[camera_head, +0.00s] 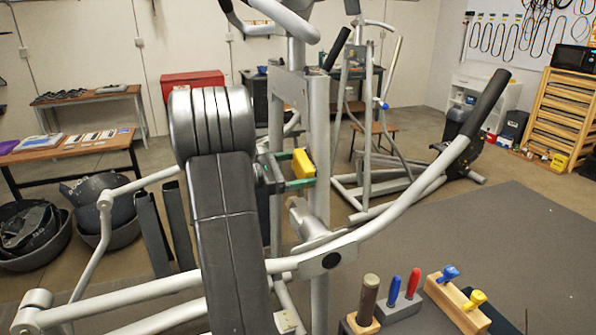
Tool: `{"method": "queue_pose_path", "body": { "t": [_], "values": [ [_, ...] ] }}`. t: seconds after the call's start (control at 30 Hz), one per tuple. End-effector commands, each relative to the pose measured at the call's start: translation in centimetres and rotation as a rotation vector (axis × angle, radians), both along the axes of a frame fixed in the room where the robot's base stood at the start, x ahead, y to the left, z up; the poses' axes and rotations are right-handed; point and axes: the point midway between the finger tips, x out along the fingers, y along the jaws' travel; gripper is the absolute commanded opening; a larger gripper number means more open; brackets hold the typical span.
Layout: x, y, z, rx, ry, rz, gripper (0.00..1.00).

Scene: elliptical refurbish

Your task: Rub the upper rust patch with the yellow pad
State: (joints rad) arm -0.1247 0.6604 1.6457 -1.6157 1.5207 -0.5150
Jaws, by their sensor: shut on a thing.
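A yellow pad (303,163) is held in my gripper (298,170), at the middle of the view. The gripper has green fingers, one above and one below the pad, and is shut on it. The pad is in front of the grey upright column (316,120) of the elliptical machine. I cannot tell whether the pad touches the column. A small brownish mark (289,108) shows on the column, above and left of the pad. I cannot tell whether it is the upper rust patch. No other rust patch is clearly visible.
A long grey tube (420,199) with a black grip rises to the right. Wooden and grey tool blocks (458,306) with blue, red and yellow handles stand at the lower right. Open floor (530,250) lies beyond them. Another exercise machine (366,150) stands behind.

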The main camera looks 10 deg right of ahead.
Motion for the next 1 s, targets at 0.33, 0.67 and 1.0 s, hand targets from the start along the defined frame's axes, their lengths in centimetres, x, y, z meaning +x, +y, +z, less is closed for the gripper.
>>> {"method": "queue_pose_path", "body": {
  "t": [0.33,0.67,1.0],
  "values": [
    [0.3,-0.2,2.9,0.0,-0.001,0.0,0.58],
    [0.5,-0.3,4.9,0.0,-0.003,0.0,0.58],
    [0.7,-0.2,6.6,-0.001,-0.003,-0.002,0.58]
  ]
}}
